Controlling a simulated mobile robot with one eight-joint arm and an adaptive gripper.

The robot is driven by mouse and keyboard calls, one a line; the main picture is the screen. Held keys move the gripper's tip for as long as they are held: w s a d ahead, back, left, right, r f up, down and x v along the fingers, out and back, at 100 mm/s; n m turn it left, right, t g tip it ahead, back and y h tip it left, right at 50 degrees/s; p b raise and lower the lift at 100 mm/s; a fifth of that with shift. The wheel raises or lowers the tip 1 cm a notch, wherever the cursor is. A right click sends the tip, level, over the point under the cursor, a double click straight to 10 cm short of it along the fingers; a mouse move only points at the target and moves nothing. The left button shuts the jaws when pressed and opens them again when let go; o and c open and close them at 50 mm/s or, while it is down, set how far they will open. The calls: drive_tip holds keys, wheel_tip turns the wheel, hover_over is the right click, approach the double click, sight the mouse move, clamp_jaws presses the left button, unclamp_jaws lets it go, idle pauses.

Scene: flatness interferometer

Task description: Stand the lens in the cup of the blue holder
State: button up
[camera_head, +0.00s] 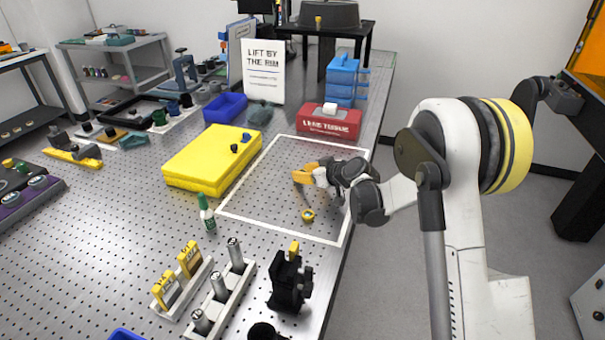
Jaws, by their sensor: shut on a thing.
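My gripper (306,174) is over the white-outlined area of the perforated table, coming in from the right with orange-yellow parts at its tip. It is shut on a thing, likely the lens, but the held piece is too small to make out. A small yellow ring with a blue-green middle (307,215) shows just below the gripper, apart from it in the picture. I cannot tell whether this ring is the blue holder's cup. No other blue holder is clear inside the outline.
A yellow block (205,160) lies left of the outline, and a red box (329,122) stands at its back edge. A green bottle (207,214), a black mount (289,282) and a white rack (226,297) stand nearer. The outlined area (265,190) is mostly clear.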

drive_tip(key=shift+f, duration=0.15)
drive_tip(key=o, duration=1)
drive_tip(key=shift+c, duration=0.2)
drive_tip(key=shift+r, duration=0.2)
drive_tip(key=p+v, duration=0.3)
drive_tip(key=v, duration=0.9)
